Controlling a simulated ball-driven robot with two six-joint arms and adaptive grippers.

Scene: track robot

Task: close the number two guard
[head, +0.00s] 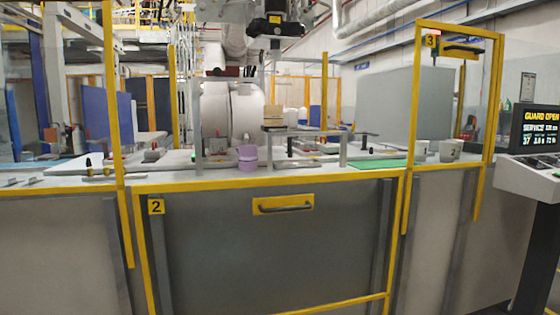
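The number two guard (265,240) is a wide grey panel in a yellow frame, in the middle of the head view. It sits low, with its top edge about level with the work surface, and the space above it looks open. Its yellow handle plate with a dark bar handle (283,206) is near the top centre. A yellow label with a 2 (156,207) is at its upper left. Neither of my grippers is in view.
The number three guard (459,49) stands raised at right. A console screen (538,128) at far right reads GUARD OPEN. Behind guard two are a purple cup (247,156), a green mat (380,164) and pale cups (450,150). A black device (273,24) hangs at top.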

